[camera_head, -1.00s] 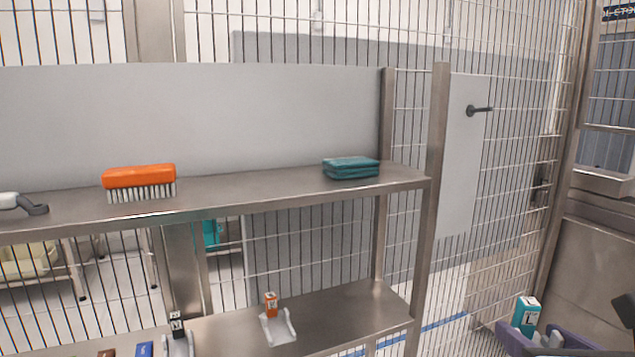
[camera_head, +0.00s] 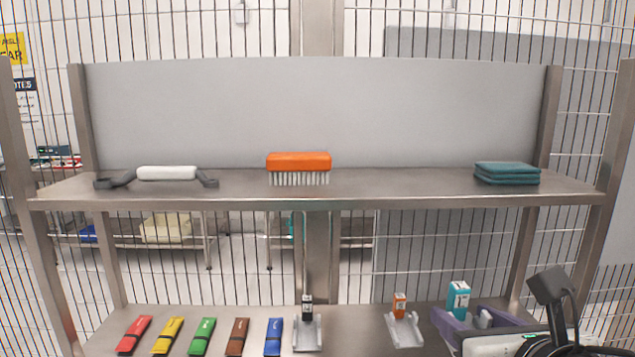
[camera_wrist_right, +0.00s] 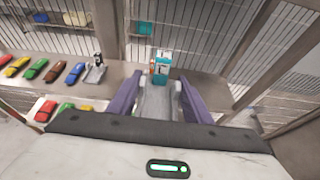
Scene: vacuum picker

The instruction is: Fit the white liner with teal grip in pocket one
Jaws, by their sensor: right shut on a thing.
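The liner has a teal grip (camera_head: 458,299) and a white body. My right gripper (camera_head: 484,320) has purple fingers and is shut on it, at the lower right of the head view, near the lower shelf's right end. In the right wrist view the teal grip (camera_wrist_right: 163,62) stands at the far end and the pale body (camera_wrist_right: 157,101) lies between the fingers (camera_wrist_right: 155,95). I cannot tell which place is pocket one. My left gripper is not in view.
The lower shelf (camera_head: 365,340) bears a black-gripped piece (camera_head: 307,308), an orange-gripped piece (camera_head: 400,305) close left of my gripper, and several coloured blocks (camera_head: 203,335). The upper shelf (camera_head: 400,186) holds a white-handled tool (camera_head: 166,173), orange brush (camera_head: 298,162) and teal cloths (camera_head: 507,172).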

